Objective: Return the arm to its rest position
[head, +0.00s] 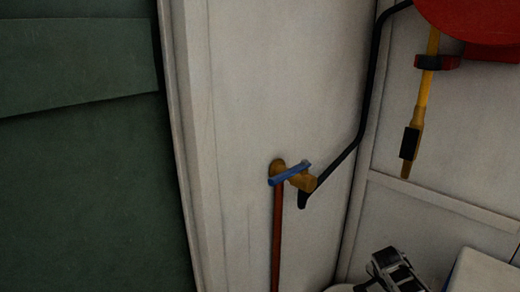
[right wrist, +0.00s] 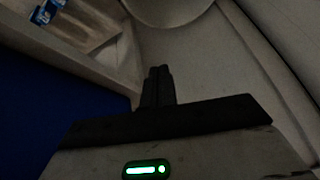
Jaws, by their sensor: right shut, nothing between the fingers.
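My right gripper shows in the right wrist view (right wrist: 157,87), its two dark fingers shut together with nothing between them. It points toward pale, dim surfaces and touches nothing that I can make out. A black and grey part, which looks like mine, is at the lower right of the head view, below the tap and apart from it. My left gripper is in neither view.
A brass tap (head: 302,181) with a blue handle (head: 289,173) is on the pale wall, above a red pipe (head: 277,240). A black hose (head: 371,90) runs up from it. A yellow nozzle (head: 420,105) hangs below a red reel (head: 475,18). Green panels (head: 75,190) fill the left.

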